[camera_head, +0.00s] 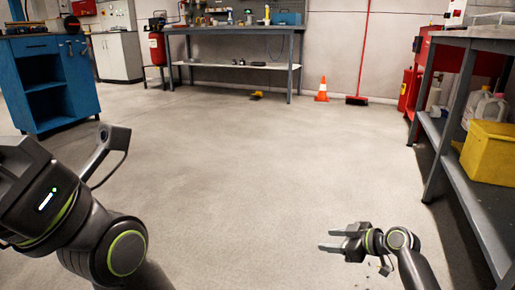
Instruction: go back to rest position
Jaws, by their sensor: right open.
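My right gripper (332,240) shows at the lower right over the bare floor. Its two fingers point left and stand apart, with nothing between them. My right arm comes in from the bottom edge behind it. My left arm (70,220) fills the lower left corner, large and close. The fingers of my left gripper do not show clearly, so its jaw state is unclear. Neither arm is seen touching any object.
A grey shelf bench (458,175) with a yellow bin (490,152) stands along the right. A blue cabinet (50,85) is at the left, a workbench (240,30) at the back. An orange cone (321,90) stands by the wall. The middle floor (240,150) is clear.

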